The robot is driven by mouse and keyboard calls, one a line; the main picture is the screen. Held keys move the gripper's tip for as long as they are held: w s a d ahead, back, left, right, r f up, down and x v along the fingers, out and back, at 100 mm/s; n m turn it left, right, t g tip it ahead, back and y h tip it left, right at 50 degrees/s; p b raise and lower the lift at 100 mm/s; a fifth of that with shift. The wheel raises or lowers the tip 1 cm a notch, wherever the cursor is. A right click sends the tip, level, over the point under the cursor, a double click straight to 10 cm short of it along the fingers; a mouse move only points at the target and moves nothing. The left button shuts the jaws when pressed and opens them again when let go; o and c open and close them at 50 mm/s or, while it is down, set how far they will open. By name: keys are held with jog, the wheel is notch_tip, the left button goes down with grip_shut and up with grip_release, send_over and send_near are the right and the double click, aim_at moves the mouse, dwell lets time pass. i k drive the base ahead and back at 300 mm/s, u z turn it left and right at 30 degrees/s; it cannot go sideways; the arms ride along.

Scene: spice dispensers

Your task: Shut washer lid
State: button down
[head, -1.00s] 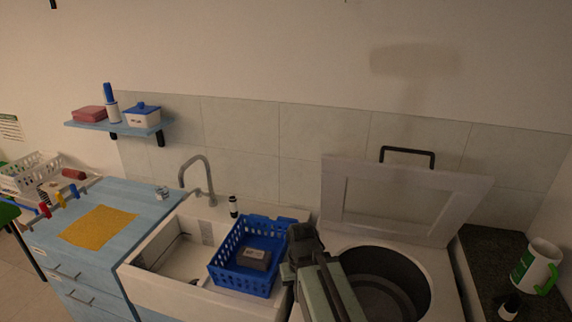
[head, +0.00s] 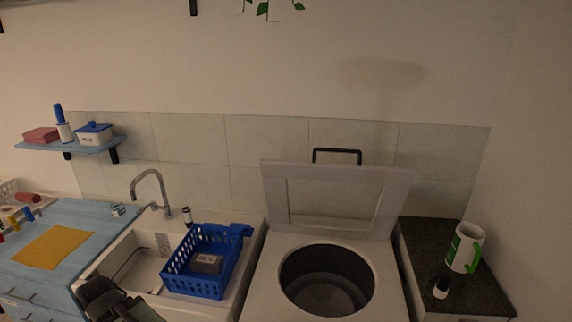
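The washer (head: 262,300) is a white top-loader with a round dark drum opening (head: 327,281) in its top. Its lid (head: 276,197) stands raised behind the opening, leaning near the tiled wall. A dark handle (head: 337,151) is on the lid's upper edge. My gripper (head: 98,292) is at the lower left, in front of the sink and well apart from the lid. It is dark and partly cut off by the bottom edge, and I cannot make out its fingers.
A blue basket (head: 208,262) with a grey block in it sits over the sink (head: 128,268), left of the washer. A dark counter (head: 430,240) with a white and green jug (head: 463,248) and a small bottle (head: 441,287) is at the right. The space above the drum is clear.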

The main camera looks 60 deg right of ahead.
aim_at(397, 181)
jog(key=u, duration=0.1)
jog(key=i, duration=1)
jog(key=z, duration=0.1)
